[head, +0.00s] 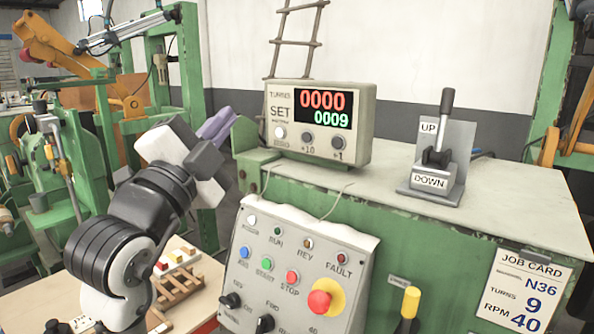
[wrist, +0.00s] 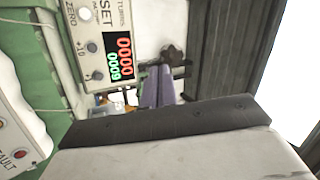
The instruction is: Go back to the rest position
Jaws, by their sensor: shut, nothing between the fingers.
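My gripper (head: 217,124) is raised at the left of the green machine, just left of the turns counter. Its purple fingers are closed together with nothing between them; they also show in the wrist view (wrist: 157,86). The turns counter (head: 318,120) stands on the machine top and reads 0000 in red over 0009 in green. It also shows rotated in the wrist view (wrist: 92,45). The gripper is apart from its buttons, as far as the views show.
The control panel (head: 292,262) with coloured buttons and a red stop knob (head: 319,302) fronts the machine. An UP/DOWN lever (head: 439,150) stands upright on the machine top (head: 385,187). A job card (head: 526,290) hangs at right. A wooden rack (head: 180,285) is on the table lower left.

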